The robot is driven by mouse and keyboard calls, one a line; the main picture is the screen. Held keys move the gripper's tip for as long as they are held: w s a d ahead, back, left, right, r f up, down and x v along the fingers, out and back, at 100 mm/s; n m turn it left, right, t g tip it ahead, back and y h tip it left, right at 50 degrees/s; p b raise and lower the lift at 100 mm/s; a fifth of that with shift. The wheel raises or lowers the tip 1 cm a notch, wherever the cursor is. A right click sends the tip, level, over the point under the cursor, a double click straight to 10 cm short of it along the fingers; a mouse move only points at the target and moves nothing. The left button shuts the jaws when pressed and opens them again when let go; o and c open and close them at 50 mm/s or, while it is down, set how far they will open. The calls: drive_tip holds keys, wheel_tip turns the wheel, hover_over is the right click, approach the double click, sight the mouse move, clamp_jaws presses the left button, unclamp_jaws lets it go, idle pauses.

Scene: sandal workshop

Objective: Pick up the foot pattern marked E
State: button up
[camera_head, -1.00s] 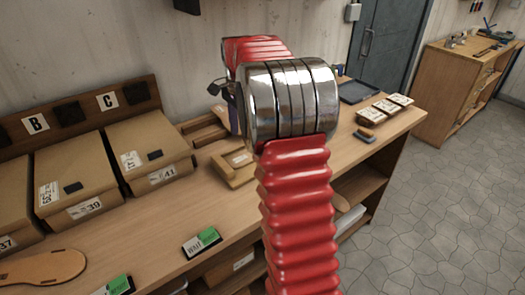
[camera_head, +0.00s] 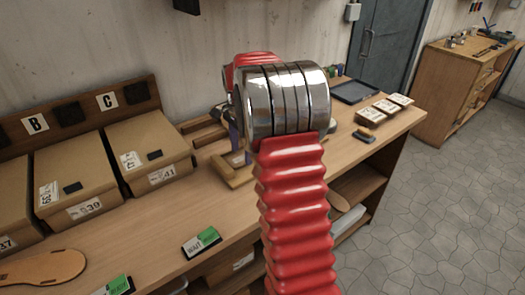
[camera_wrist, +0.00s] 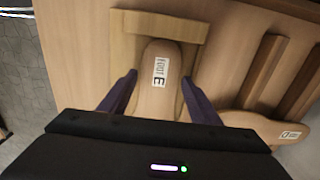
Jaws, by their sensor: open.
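The foot pattern marked E (camera_wrist: 157,95) is a flat, rounded wooden piece with a white label, seen in the middle of the wrist view. It lies in a shallow wooden holder (camera_wrist: 124,52). My gripper (camera_wrist: 158,79) is open, with one dark purple finger on each side of the pattern and a gap visible near the tips. Whether a finger touches it, I cannot tell. In the head view, my gripper (camera_head: 237,142) is mostly behind my arm, over the holder (camera_head: 238,181).
A pattern marked D (camera_wrist: 290,134) lies to the right, near raised wooden strips (camera_wrist: 262,70). Cardboard boxes (camera_head: 148,150) stand at the left. Sign blocks (camera_head: 201,243) sit near the bench's front edge. A dark tray (camera_head: 355,91) and labelled blocks (camera_head: 371,117) are at the far end.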

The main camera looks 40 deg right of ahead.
drive_tip(key=shift+f, duration=0.55)
drive_tip(key=c, duration=0.7)
drive_tip(key=shift+r, duration=0.1)
wheel_tip(320, 180, up, 10)
drive_tip(key=shift+f, duration=0.1)
idle(0.4)
drive_tip(key=shift+c, duration=0.2)
